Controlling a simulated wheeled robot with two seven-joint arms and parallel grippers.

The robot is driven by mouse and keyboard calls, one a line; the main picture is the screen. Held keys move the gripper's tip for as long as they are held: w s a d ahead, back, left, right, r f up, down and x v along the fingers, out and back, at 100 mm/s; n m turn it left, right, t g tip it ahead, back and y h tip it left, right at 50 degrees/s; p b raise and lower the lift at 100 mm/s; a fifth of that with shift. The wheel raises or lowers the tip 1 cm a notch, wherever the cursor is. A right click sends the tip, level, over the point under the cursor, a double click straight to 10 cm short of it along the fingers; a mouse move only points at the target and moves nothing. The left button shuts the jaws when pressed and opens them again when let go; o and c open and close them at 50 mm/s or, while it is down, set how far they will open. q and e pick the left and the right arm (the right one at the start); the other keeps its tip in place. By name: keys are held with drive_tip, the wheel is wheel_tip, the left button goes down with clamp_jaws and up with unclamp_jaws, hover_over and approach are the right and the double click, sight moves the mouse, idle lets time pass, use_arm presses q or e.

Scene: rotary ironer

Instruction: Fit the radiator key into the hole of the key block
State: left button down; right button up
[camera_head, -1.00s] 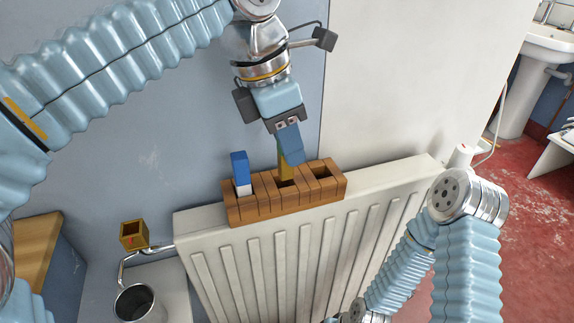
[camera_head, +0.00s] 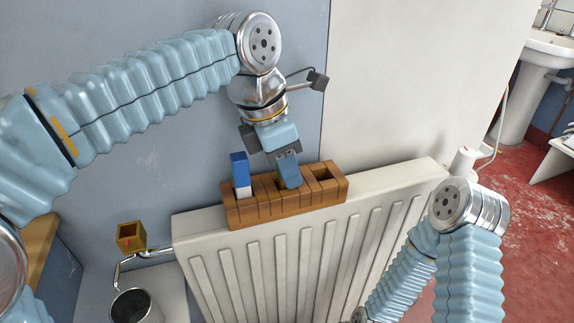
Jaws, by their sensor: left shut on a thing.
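My left gripper (camera_head: 289,172) reaches down from above into the middle compartment of the wooden rack on the radiator. Its blue fingers are shut on the radiator key, which they and the rack hide almost entirely. The key block, a brass-coloured cube (camera_head: 131,237) with a square opening in its top, is at the left, by the pipe beside the radiator. It stands well apart from my left gripper. My right gripper is out of view; only my right arm shows at the lower right.
The wooden rack (camera_head: 245,212) sits on the top edge of the white radiator (camera_head: 285,265). A blue and white piece (camera_head: 240,172) stands in its left compartment; the right compartment looks empty. A dark open cup (camera_head: 132,305) is at the lower left. The wall is close behind.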

use_arm(q)
drive_tip(key=shift+s+f, duration=0.1)
drive_tip(key=shift+f, duration=0.65)
drive_tip(key=c, duration=0.9)
unclamp_jaws()
drive_tip(key=shift+f, duration=0.1)
drive_tip(key=shift+r, duration=0.35)
drive_tip(key=w+p+v, duration=0.1)
drive_tip(key=p+v, duration=0.2)
drive_tip(key=v, duration=1)
drive_tip(key=shift+s, duration=0.3)
drive_tip(key=shift+d+r, duration=0.1)
drive_tip(key=shift+d, duration=0.05)
